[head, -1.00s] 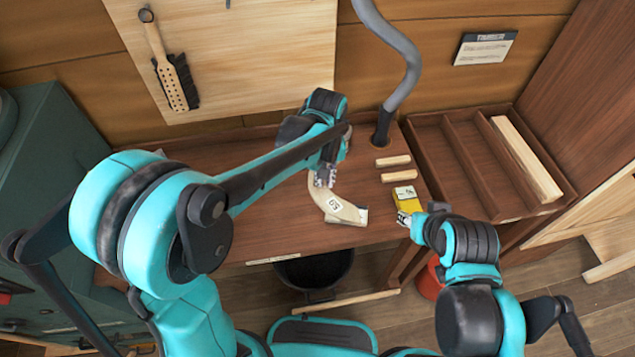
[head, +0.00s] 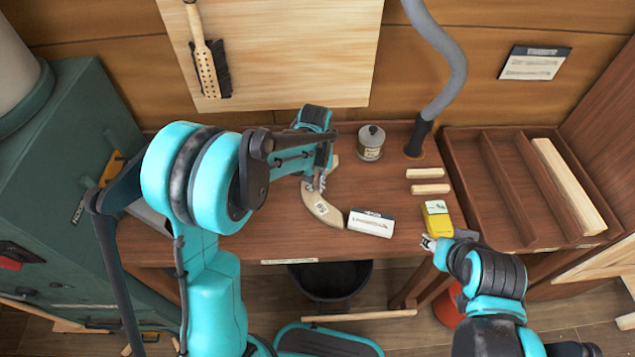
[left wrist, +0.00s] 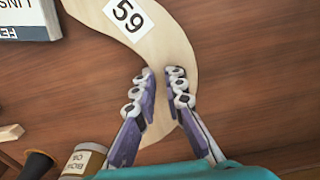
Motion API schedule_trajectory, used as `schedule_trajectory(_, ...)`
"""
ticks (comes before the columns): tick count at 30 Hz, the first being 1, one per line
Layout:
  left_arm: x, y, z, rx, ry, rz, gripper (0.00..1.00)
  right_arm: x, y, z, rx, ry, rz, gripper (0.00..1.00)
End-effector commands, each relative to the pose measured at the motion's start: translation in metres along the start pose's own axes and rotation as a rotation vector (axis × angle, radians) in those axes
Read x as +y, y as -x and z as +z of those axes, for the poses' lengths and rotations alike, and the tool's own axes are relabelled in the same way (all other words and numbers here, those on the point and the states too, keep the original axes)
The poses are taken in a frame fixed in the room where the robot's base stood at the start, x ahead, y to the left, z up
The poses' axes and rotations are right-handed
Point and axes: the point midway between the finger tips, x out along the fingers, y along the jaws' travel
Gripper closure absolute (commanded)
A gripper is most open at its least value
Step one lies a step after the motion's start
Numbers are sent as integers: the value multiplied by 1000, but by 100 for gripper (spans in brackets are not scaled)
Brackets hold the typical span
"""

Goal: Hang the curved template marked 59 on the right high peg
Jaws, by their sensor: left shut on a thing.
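The curved template (head: 322,208) is a pale wooden arc with a white label, which reads 59 in the left wrist view (left wrist: 128,14). My left gripper (head: 318,184) is shut on it, with its fingers on either side of the strip in the left wrist view (left wrist: 160,88). I cannot tell how far the template is above the bench. My right gripper (head: 429,243) is by the front edge near a yellow box; its opening is too small to tell. The right high peg is not in view; the top of the pale wall board (head: 290,50) is cut off.
A white-labelled box (head: 371,223) is close right of the template. A grey can (head: 371,142), two small wooden blocks (head: 428,181), the yellow box (head: 437,219) and a divided tray (head: 497,190) stand farther right. A brush (head: 205,65) hangs on the board. A grey hose (head: 450,75) rises behind.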

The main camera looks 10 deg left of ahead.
Motion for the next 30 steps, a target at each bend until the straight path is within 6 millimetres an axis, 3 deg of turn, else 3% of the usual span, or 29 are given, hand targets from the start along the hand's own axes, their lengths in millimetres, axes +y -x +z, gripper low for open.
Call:
schedule_trajectory(10,0,-5,0,0,0,0,100,0,-4,2,0,0,0,60)
schedule_trajectory(11,0,-4,0,0,0,0,82,0,-3,2,0,0,0,60)
schedule_trajectory(12,0,-3,0,0,0,0,71,0,-2,2,0,0,0,60)
schedule_trajectory(13,0,-3,0,0,0,0,69,0,-2,2,0,0,0,60)
schedule_trajectory(24,0,-1,0,0,0,0,69,0,0,0,0,0,0,60)
schedule_trajectory(30,0,23,0,0,0,0,69,0,15,-11,0,0,0,60)
